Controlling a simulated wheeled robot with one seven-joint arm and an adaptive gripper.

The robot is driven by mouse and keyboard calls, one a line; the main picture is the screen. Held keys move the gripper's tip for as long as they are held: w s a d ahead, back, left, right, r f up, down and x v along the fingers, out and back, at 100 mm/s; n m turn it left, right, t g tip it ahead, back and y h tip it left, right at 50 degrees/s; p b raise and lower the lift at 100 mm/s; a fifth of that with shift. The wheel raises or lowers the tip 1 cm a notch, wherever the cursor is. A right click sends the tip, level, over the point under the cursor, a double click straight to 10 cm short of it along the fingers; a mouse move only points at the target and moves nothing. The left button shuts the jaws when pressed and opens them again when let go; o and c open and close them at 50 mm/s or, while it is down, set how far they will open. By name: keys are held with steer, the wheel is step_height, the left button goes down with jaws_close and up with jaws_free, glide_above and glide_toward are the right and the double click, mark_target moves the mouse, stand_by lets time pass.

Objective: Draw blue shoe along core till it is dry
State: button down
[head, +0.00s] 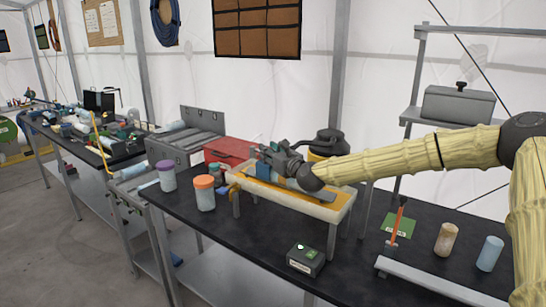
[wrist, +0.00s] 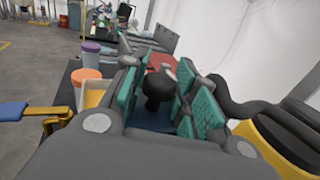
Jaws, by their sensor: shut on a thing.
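The blue shoe (head: 263,170) is at the left half of a pale trough (head: 338,212) on the dark bench in the head view. My gripper (head: 271,158) is over it, its arm reaching in from the right. In the wrist view the teal pads of my gripper (wrist: 158,95) are closed around a black knob (wrist: 157,84), with the shoe's blue body (wrist: 150,124) below. The core is not clearly made out; my gripper and the shoe hide part of the trough. Whether any surface is wet cannot be told.
A purple-lidded jar (head: 166,177) and an orange-lidded jar (head: 204,194) stand left of the trough. A red box (head: 228,151) and a black-and-yellow canister (head: 328,145) are behind. A small device with a green light (head: 305,260) sits in front. Cylinders (head: 446,239) stand at right.

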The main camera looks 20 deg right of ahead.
steer(key=shift+w+a+f+b, duration=0.1)
steer(key=shift+w+a+b, duration=0.35)
steer(key=shift+w+b, duration=0.2)
steer(key=shift+w+a+f+b, duration=0.1)
steer(key=shift+w+a+b, duration=0.35)
steer(key=shift+w+b, duration=0.15)
steer(key=shift+w+a+r+b, duration=0.25)
steer(key=shift+w+a+b, duration=0.2)
steer(key=shift+w, duration=0.15)
steer(key=c, duration=1.1)
jaws_free()
steer(key=shift+c, duration=0.2)
steer(key=shift+s, duration=0.1)
steer(key=v, duration=1.2)
